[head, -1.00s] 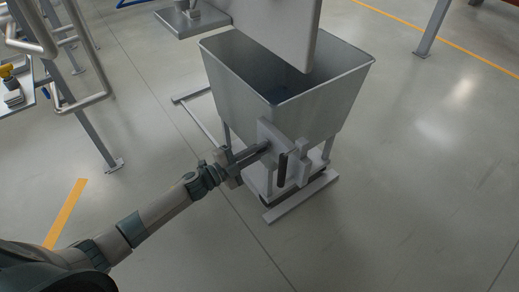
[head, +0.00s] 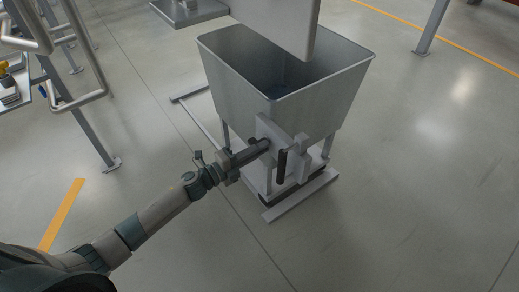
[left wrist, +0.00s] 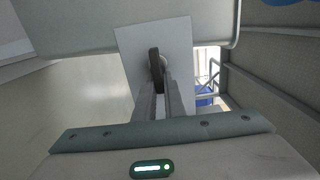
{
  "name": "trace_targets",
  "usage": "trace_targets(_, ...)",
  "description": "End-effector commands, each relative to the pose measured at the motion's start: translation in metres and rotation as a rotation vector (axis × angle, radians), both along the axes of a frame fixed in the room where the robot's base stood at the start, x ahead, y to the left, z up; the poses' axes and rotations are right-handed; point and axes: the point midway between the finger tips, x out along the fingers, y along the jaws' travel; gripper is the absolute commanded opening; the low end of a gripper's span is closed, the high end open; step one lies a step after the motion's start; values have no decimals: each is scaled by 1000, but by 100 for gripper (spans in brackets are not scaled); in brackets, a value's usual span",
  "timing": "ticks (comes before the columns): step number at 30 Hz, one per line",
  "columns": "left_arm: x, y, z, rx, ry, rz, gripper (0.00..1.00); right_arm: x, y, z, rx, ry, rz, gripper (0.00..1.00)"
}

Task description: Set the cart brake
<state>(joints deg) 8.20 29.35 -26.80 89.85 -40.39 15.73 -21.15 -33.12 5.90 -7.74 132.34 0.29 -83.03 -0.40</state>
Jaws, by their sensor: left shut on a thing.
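The cart (head: 285,98) is a grey metal hopper on a low white frame. A pale plate (head: 268,127) stands on its near side, and it also shows in the left wrist view (left wrist: 180,45). My left gripper (head: 264,146) reaches this plate from the left. In the left wrist view its fingers (left wrist: 160,90) are shut on a dark lever (left wrist: 155,60) in front of the plate. In the head view the fingers largely hide the held part. A dark upright grip (head: 282,167) shows just right of the fingertips. My right gripper is not in view.
A pale panel (head: 285,22) hangs over the hopper's back. A frame of grey posts and rails (head: 92,95) stands at the left. The floor right of the cart is clear. A yellow line (head: 62,213) lies at lower left.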

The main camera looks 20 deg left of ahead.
Motion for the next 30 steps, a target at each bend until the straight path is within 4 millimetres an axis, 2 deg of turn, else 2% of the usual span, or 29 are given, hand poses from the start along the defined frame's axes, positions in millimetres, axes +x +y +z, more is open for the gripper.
trace_targets(7,-1,3,-4,7,4,4,0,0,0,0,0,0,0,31)
trace_targets(8,-1,3,-4,7,4,4,17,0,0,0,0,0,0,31)
trace_targets(9,-1,2,-4,7,4,3,26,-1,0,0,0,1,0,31)
trace_targets(10,-1,2,-3,7,4,3,28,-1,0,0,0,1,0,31)
trace_targets(23,-3,3,-1,2,1,1,28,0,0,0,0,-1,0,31)
trace_targets(30,-23,19,-2,4,2,1,28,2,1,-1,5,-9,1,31)
